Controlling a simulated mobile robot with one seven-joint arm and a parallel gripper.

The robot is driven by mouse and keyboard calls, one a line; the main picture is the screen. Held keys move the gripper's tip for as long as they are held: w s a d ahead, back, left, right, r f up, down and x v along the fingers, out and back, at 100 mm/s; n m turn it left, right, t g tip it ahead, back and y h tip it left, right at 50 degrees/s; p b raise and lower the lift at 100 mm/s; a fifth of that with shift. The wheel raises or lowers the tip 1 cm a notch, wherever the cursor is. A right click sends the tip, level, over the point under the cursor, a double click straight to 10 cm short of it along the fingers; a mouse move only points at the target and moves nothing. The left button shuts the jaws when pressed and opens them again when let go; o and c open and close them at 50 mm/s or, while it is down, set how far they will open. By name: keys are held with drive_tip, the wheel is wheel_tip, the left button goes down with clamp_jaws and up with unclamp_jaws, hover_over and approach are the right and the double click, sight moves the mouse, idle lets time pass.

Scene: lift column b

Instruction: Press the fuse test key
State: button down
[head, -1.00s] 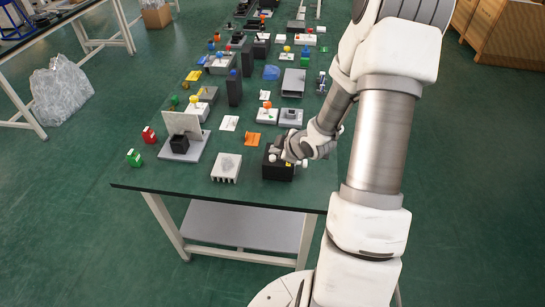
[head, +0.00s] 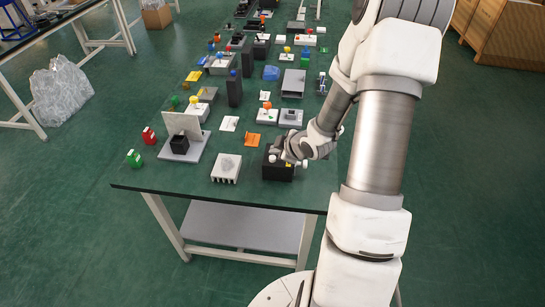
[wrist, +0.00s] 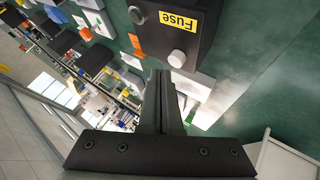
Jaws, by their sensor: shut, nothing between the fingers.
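A black box (head: 277,174) with a yellow label stands near the front edge of the bench. In the wrist view the box (wrist: 205,45) shows a yellow label (wrist: 178,21) reading "Fuse", upside down. A round light grey key (wrist: 177,58) sits on its face near that label, and a second round grey key (wrist: 137,15) sits to the left. My gripper (head: 287,160) is over the box, partly hiding its top. In the wrist view its fingers (wrist: 160,74) are together and empty, their tips just left of and below the first key. I cannot tell whether they touch anything.
A white finned block (head: 227,167) stands left of the box, with an orange bracket (head: 252,140) behind it. A grey device (head: 291,117) and a white block with an orange knob (head: 267,116) stand farther back. Bare bench (head: 245,191) lies in front.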

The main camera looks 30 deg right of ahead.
drive_tip(key=shift+f, duration=0.1)
idle(0.5)
drive_tip(key=shift+f+b, duration=0.35)
drive_tip(key=shift+b, duration=0.1)
drive_tip(key=shift+f+b, duration=0.45)
idle(0.5)
drive_tip(key=shift+r, duration=0.1)
drive_tip(key=shift+r+p, duration=0.75)
drive_tip(key=shift+r+p, duration=2.1)
drive_tip(key=shift+r, duration=0.4)
